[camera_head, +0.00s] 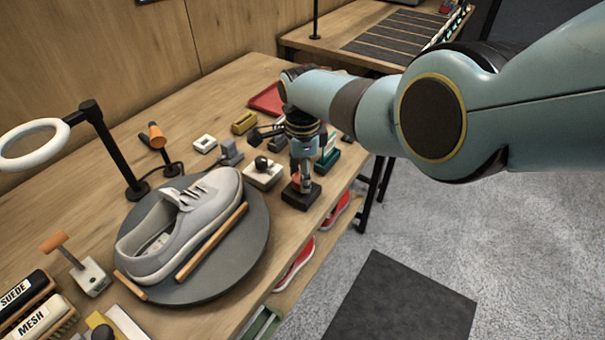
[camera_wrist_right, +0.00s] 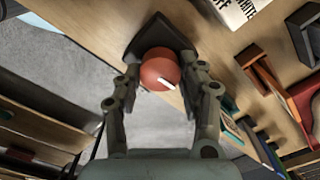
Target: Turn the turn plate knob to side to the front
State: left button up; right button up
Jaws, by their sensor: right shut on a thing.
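The turn plate knob is a round red-orange knob (camera_wrist_right: 158,66) with a white mark line, on a dark base (camera_wrist_right: 140,32). In the wrist view the mark points to the lower right. In the head view the base (camera_head: 301,196) sits near the table's front edge, and the knob is mostly hidden by my gripper. My right gripper (camera_head: 298,180) reaches down from above and is shut on the knob, one finger on each side in the wrist view (camera_wrist_right: 158,74). The dark round turn plate (camera_head: 240,262) holds a grey sneaker (camera_head: 180,225) between two wooden bars. My left gripper is out of view.
A white block with a dark knob (camera_head: 263,173) stands just left of the gripper. A green block (camera_head: 328,158) is close on the right. A ring lamp (camera_head: 35,140) and brushes (camera_head: 25,300) stand left. Red shoes (camera_head: 297,262) lie on the shelf below.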

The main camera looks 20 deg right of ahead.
jog(key=o, duration=1.2)
notch_tip(320, 180, up, 12)
